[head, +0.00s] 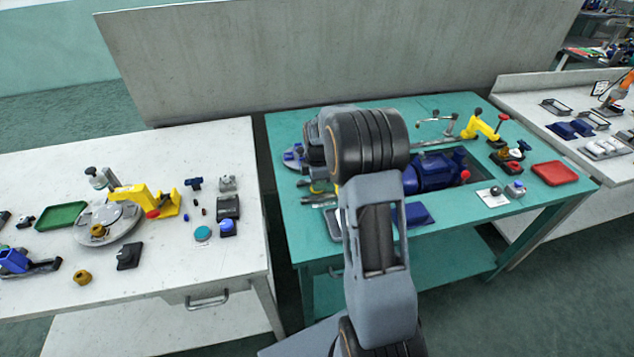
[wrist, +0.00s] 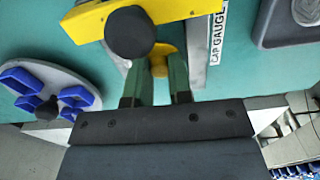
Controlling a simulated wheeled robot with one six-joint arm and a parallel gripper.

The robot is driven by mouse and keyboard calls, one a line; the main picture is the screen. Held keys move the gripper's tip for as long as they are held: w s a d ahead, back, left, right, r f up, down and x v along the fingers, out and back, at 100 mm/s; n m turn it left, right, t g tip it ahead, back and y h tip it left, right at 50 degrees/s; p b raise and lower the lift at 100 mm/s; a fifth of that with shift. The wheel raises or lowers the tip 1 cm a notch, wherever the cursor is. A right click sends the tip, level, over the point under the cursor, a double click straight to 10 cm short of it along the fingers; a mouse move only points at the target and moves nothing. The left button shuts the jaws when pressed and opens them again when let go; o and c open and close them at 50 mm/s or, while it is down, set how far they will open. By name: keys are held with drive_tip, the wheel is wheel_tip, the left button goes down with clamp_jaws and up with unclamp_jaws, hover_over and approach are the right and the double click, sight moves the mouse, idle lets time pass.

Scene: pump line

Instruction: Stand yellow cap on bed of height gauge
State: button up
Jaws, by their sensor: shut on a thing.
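In the wrist view the yellow cap (wrist: 161,60) is between the green fingertips of my gripper (wrist: 160,76), which is shut on it. The height gauge (wrist: 185,10) is just beyond, with a yellow arm, a round black knob and a "CAP GAUGE" label beside it. The knob and yellow arm cover part of the cap and the gauge bed. I cannot tell whether the cap touches the bed. In the head view my arm hides the gripper and cap.
A grey plate with blue parts (wrist: 50,90) lies left of my gripper in the wrist view. A dark grey tray (wrist: 288,25) is at the upper right. In the head view a blue pump (head: 437,170) and a red tray (head: 553,173) are on the green table (head: 465,218).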

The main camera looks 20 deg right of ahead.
drive_tip(key=shift+f, duration=0.2)
idle(0.6)
drive_tip(key=o, duration=0.9)
drive_tip(key=shift+c, duration=0.9)
drive_tip(key=shift+o, duration=0.2)
drive_tip(key=shift+r, duration=0.1)
